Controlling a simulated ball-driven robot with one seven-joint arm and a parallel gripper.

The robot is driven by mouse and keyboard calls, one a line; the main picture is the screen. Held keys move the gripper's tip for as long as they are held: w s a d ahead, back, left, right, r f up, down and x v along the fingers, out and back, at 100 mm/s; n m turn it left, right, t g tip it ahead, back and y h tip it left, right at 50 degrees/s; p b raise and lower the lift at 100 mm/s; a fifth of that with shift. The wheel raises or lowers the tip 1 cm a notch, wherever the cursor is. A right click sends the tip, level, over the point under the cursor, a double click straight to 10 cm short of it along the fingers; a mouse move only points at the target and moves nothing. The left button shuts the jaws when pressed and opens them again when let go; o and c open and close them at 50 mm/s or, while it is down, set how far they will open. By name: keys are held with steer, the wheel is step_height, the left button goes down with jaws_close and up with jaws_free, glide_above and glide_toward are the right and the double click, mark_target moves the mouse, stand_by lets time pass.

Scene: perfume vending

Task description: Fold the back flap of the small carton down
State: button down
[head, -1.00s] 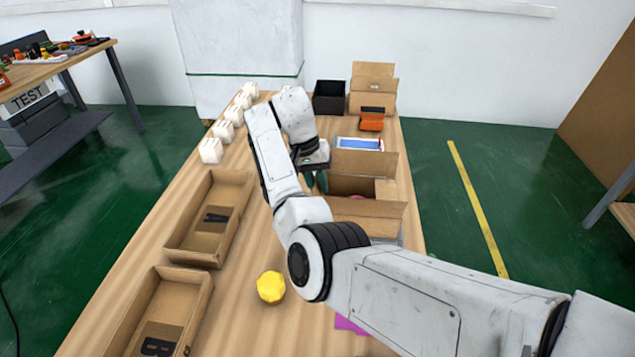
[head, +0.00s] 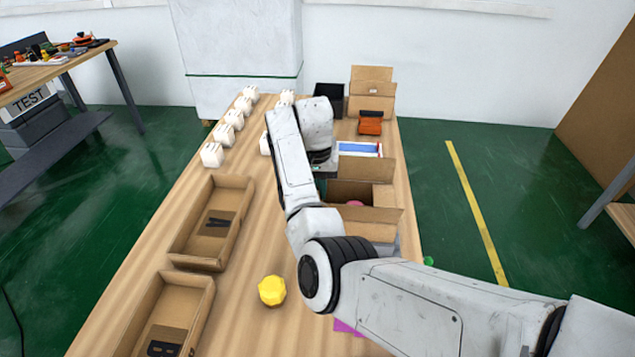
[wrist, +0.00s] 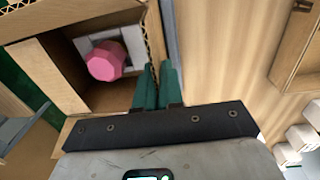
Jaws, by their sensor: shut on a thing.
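The small carton (head: 388,224) stands open on the right side of the table, with a pink bottle (head: 355,203) inside. Its back flap (head: 372,170) stands up, and its front flap (head: 375,213) is also raised. In the wrist view the pink bottle (wrist: 105,61) sits in a grey-white insert inside the carton. My gripper (wrist: 157,72) has dark green fingers close together at the carton's side wall, on the left side in the head view. They are shut on that edge. In the head view my arm hides most of the gripper and the carton's left side.
A white tray with a blue item (head: 358,149) lies just behind the carton. Behind it are an orange object (head: 370,123), a black box (head: 328,95) and another open carton (head: 371,95). Trays (head: 185,247) and a yellow object (head: 272,290) lie left.

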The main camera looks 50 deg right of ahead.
steer(key=shift+s+d+f+t+y+p, duration=0.35)
steer(key=shift+t+y+p, duration=0.7)
steer(key=shift+t, duration=0.4)
steer(key=shift+s+d+f+t+y+p, duration=0.1)
steer(key=shift+s+d+t+y+p, duration=0.3)
steer(key=shift+t+y+p, duration=0.7)
steer(key=shift+s+d+f+t+y+p, duration=0.25)
steer(key=shift+s+t+y+p, duration=0.4)
steer(key=shift+t+y, duration=0.85)
steer(key=shift+w+t, duration=0.15)
steer(key=shift+t, duration=0.2)
steer(key=c, duration=1.3)
jaws_free()
steer(key=shift+c, duration=0.2)
steer(key=b+v, duration=0.1)
steer(key=v, duration=0.9)
steer(key=shift+s+r, duration=0.25)
